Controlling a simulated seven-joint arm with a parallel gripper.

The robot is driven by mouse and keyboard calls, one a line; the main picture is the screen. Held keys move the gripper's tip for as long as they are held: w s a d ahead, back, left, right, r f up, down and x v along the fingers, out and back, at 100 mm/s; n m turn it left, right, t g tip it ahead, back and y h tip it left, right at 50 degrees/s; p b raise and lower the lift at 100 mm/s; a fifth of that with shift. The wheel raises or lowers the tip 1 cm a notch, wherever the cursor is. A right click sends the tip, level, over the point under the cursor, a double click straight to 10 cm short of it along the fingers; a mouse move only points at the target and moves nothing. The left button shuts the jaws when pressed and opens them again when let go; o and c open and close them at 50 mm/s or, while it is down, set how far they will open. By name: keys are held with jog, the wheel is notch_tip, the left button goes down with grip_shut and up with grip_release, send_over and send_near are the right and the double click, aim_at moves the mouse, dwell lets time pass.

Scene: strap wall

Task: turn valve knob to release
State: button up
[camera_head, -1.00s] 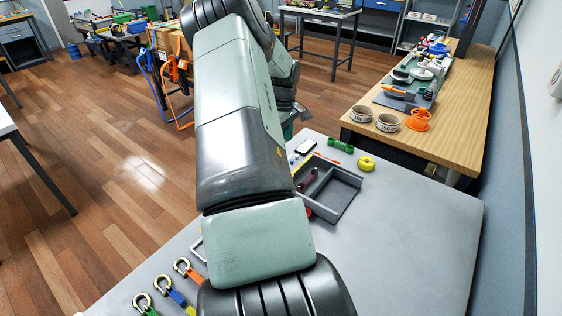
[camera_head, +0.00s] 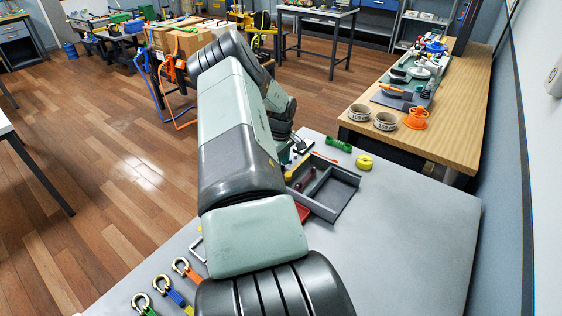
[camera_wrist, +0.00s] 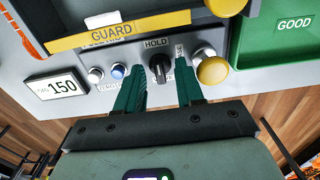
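The black valve knob (camera_wrist: 159,67) sits on a grey panel in the wrist view, with the word HOLD printed just above it. Its grip stands roughly upright in the picture. My gripper (camera_wrist: 161,72) is open, with one teal finger to the left of the knob and one to the right. Whether the fingers touch the knob I cannot tell. The fingers partly cover the small labels beside and below the knob. In the head view my own arm hides the knob and the fingers.
A yellow mushroom button (camera_wrist: 213,70) is close right of the right finger. A blue button (camera_wrist: 117,71), a silver button (camera_wrist: 95,75) and a display reading 150 (camera_wrist: 57,88) are to the left. A yellow GUARD bar (camera_wrist: 120,32) runs above. A green GOOD bin (camera_wrist: 275,40) is at right.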

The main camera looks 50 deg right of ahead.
grip_shut()
jog(key=shift+m, duration=0.4)
jog(key=m, duration=0.3)
jog(key=shift+m, duration=0.3)
jog(key=m, duration=0.4)
jog(key=shift+m, duration=0.3)
jog(key=m, duration=0.4)
jog(key=shift+m, duration=2.5)
grip_release()
